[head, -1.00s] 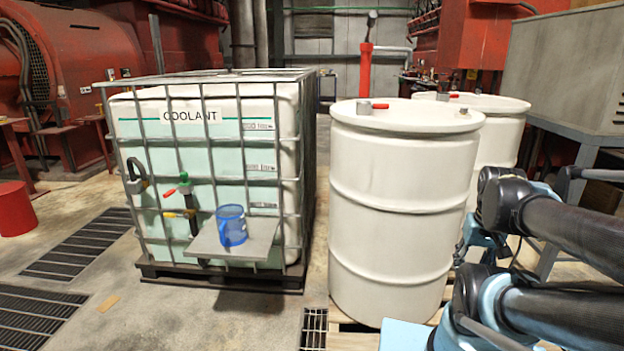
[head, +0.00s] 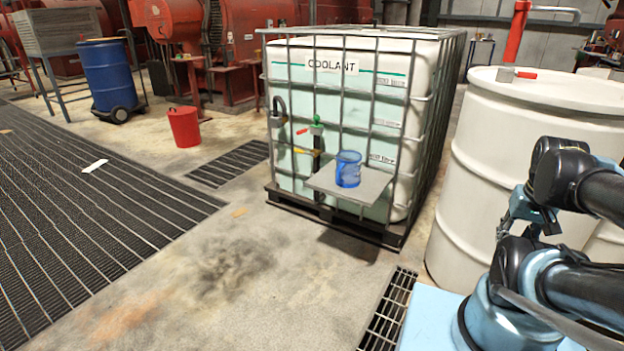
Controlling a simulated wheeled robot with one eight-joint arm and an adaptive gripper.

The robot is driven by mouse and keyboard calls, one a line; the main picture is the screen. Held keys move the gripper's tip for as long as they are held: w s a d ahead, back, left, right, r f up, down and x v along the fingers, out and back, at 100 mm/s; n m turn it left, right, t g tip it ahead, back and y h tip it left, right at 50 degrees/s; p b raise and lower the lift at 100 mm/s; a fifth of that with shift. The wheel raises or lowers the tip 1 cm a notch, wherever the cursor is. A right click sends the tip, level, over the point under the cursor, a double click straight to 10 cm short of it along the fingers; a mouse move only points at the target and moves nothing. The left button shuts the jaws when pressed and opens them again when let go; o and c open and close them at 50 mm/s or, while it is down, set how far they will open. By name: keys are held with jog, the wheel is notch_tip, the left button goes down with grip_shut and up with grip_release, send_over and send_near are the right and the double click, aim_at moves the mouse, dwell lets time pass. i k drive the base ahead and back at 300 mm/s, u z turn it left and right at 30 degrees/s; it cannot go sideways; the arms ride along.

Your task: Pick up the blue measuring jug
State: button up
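The blue measuring jug (head: 348,169) is see-through and stands upright on a small grey shelf (head: 325,184) on the front of the caged coolant tank (head: 345,83). In the head view it is right of the middle. My folded arm is at the right edge of the head view, well apart from the jug.
A white drum (head: 525,160) stands right of the tank, near my arm. A red bucket (head: 184,127) and a blue drum (head: 108,75) on a wheeled base stand at the left. Floor grating (head: 75,215) covers the left; the concrete in front of the tank is clear.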

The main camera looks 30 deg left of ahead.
aim_at(348, 162)
jog(key=u, duration=1.1)
jog(key=k, duration=1.25)
jog(key=u, duration=0.55)
jog(key=i, duration=1)
jog(key=u, duration=0.3)
jog(key=i, duration=1.6)
jog(key=z, duration=0.5)
